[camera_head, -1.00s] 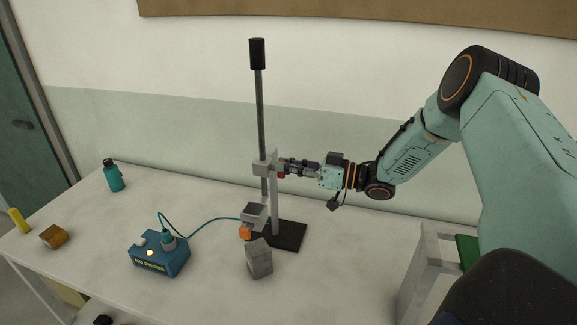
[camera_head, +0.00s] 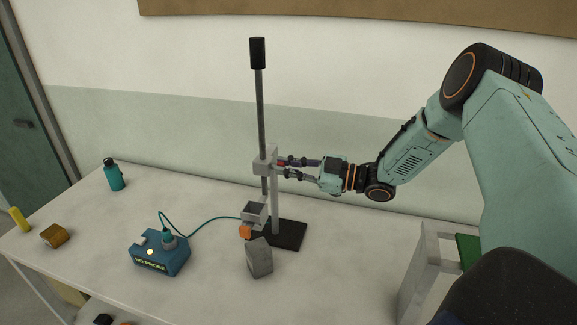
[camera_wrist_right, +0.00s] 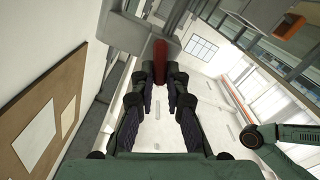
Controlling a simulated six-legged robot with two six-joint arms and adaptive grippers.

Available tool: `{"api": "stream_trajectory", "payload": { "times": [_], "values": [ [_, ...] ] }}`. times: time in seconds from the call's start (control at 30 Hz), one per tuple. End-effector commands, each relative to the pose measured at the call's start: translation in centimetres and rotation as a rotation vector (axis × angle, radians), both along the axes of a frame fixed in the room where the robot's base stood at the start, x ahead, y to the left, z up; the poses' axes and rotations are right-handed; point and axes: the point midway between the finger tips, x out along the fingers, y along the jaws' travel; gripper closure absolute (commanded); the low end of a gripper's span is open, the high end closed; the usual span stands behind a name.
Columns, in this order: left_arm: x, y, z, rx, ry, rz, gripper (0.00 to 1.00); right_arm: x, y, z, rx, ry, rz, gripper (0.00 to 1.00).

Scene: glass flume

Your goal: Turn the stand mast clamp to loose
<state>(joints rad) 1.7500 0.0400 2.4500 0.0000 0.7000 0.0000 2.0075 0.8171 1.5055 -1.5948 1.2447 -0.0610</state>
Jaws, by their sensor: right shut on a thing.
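The mast clamp (camera_head: 264,168) is a light grey block around the mast. Its red lever (camera_wrist_right: 160,62) shows between my fingertips in the wrist view. My right gripper (camera_head: 282,167) reaches in from the right at clamp height and is shut on the lever. In the wrist view its two dark fingers (camera_wrist_right: 160,78) lie on either side of the lever. In the head view the fingers mostly hide the lever. My left gripper is not in view.
A grey holder (camera_head: 255,213) with an orange part (camera_head: 246,231) sits low on the stand. A grey block (camera_head: 259,258) stands in front. A teal cable runs to a blue box (camera_head: 160,255). A teal bottle (camera_head: 114,175) is at the back left.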

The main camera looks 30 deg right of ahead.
Motion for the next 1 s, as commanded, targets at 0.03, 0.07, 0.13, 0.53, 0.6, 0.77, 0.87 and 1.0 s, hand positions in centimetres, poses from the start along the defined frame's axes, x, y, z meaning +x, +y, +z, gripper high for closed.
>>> {"api": "stream_trajectory", "payload": {
  "times": [0.03,0.07,0.13,0.53,0.6,0.77,0.87,1.0],
  "values": [
    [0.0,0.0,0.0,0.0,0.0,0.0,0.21,-0.04,0.03,-0.08,-0.033,-0.026,-0.001,1.0],
    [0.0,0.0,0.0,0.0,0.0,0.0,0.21,-0.06,0.05,-0.09,-0.054,-0.044,-0.001,1.0],
    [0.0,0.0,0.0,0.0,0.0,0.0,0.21,-0.1,0.11,-0.13,-0.105,-0.088,-0.001,1.0],
    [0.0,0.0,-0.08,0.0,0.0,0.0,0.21,-0.31,0.35,-0.47,-0.378,-0.321,-0.001,1.0],
    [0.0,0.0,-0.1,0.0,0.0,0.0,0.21,-0.33,0.37,-0.52,-0.418,-0.355,-0.001,1.0],
    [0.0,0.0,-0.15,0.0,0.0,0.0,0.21,-0.36,0.43,-0.63,-0.494,-0.419,-0.001,1.0],
    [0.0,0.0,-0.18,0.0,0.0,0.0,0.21,-0.39,0.45,-0.67,-0.53,-0.45,-0.001,1.0],
    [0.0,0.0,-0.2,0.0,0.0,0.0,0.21,-0.4,0.46,-0.71,-0.565,-0.481,-0.001,1.0]
  ]
}}
